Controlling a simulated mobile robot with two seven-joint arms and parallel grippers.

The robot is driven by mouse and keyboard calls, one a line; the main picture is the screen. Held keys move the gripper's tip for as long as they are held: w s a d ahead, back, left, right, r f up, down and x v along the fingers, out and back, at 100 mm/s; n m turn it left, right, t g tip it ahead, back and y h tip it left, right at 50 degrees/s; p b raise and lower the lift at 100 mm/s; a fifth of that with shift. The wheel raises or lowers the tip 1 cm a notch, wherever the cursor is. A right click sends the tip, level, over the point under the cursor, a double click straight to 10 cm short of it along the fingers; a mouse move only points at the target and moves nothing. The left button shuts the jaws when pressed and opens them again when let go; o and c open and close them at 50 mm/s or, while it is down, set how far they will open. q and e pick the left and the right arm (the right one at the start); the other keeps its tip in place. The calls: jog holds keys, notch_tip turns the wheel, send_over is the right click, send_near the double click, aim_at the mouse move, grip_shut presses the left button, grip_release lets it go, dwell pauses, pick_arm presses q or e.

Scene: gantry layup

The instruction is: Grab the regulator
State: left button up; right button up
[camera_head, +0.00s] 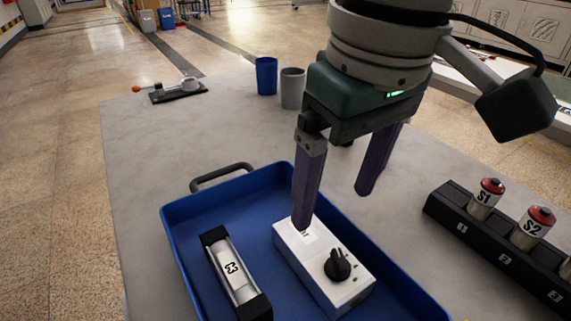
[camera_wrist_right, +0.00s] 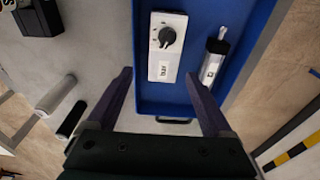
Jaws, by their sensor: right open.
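The white box with a black dial knob (camera_head: 322,268), which looks like the regulator, lies in the blue tray (camera_head: 180,235). It has a small white label at its far end. In the right wrist view the regulator (camera_wrist_right: 166,47) lies ahead of and between the fingers. My right gripper (camera_head: 333,208) is open above the tray. One fingertip overlaps the box's far end in the head view; I cannot tell if it touches. In the right wrist view the gripper (camera_wrist_right: 158,76) has nothing between its fingers. My left gripper is not in view.
A silver cylinder with black ends (camera_head: 233,270) lies beside the box in the tray. A black rack (camera_head: 470,226) with red-topped canisters stands at right. A blue cup (camera_head: 266,76), a grey cup (camera_head: 292,88) and a black-based device (camera_head: 178,91) stand farther back. The table's left side is clear.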

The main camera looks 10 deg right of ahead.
send_over(320, 251)
notch_tip(320, 251, down, 4)
jog(key=shift+d+f+b, duration=0.1)
jog(key=shift+f+b, duration=0.15)
jog(key=shift+b, duration=0.2)
notch_tip(320, 251, down, 5)
jog(key=shift+s+r+b, duration=0.1)
jog(key=shift+r+b, duration=0.05)
jog(key=shift+b, duration=0.55)
jog(key=shift+f, duration=0.25)
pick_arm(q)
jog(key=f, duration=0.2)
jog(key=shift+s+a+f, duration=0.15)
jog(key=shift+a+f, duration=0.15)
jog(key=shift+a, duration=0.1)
pick_arm(e)
jog(key=shift+c, duration=0.2)
jog(key=shift+c, duration=1.4)
grip_shut()
